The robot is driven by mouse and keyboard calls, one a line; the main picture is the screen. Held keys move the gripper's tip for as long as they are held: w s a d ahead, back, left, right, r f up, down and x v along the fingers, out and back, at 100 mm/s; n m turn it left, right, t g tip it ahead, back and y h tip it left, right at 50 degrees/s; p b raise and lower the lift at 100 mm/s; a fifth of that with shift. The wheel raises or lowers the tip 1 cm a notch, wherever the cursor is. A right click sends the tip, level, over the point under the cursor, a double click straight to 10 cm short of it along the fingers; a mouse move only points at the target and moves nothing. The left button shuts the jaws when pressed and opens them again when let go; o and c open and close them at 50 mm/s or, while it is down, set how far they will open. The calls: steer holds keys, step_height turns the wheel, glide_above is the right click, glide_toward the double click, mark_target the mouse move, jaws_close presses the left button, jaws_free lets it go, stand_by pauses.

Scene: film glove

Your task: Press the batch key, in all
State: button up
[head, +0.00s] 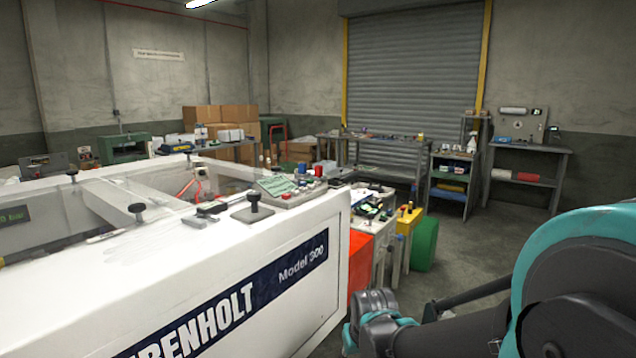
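I cannot make out a key marked batch. A white machine (235,275) lettered "Model 300" fills the left and front. A control panel (291,196) on its far right corner carries small red and blue knobs or buttons, too small to read. My teal and dark arm comes in from the lower right, beside the machine's right end. Its fingers do not show, so I cannot see my gripper.
Behind the machine's right end stand a red box (364,262), a cluttered bench top (372,202) and a green bin (425,243). A long workbench (378,171), shelves and a roller shutter (415,80) line the back. Bare floor (480,255) lies right of the green bin.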

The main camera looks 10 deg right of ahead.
jaws_close()
stand_by(1.2)
